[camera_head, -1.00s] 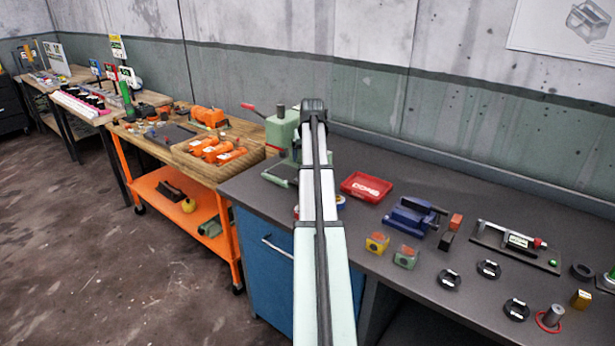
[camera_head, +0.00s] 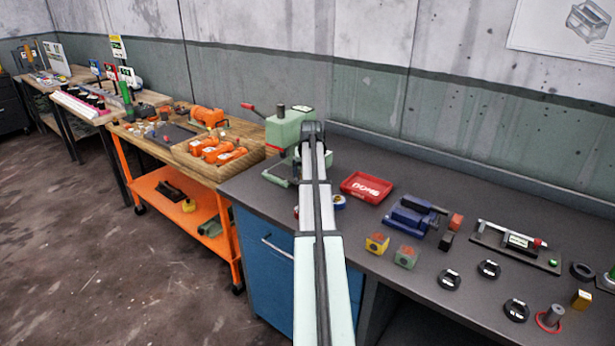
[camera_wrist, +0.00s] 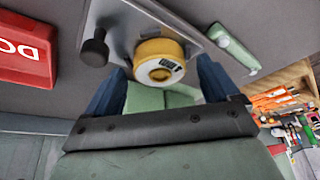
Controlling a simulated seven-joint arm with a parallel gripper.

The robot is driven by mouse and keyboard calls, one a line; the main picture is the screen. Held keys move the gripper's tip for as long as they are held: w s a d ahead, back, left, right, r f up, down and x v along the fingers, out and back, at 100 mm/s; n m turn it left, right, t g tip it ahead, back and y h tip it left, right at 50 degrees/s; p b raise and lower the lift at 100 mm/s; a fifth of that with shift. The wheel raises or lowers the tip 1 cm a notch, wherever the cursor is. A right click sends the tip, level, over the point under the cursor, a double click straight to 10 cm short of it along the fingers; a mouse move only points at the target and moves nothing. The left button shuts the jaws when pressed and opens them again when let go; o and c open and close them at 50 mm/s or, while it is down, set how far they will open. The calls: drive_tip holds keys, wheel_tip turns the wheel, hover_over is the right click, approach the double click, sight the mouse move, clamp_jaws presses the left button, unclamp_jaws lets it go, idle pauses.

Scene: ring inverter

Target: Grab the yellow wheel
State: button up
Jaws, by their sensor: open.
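The yellow wheel (camera_wrist: 158,62) shows in the wrist view, a round yellow body with a pale face, dark markings and a small yellow hub. It appears to be on a grey metal plate (camera_wrist: 113,14), beside a dark knob (camera_wrist: 94,50). My gripper (camera_wrist: 160,84) is open, with one blue finger to the left of the wheel and one to the right. The fingers are not closed on it, and I cannot tell how far the wheel reaches between them. In the head view my arm hides the gripper, and I cannot make out the wheel.
A green machine (camera_head: 287,130) with a red-tipped lever stands at the bench's back left. A green handle (camera_wrist: 234,48) lies close right of the wheel in the wrist view. A red tray (camera_head: 366,187) and a blue vise (camera_head: 414,216) are to the arm's right.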

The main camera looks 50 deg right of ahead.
drive_tip(key=shift+c, duration=0.2)
drive_tip(key=c, duration=1.5)
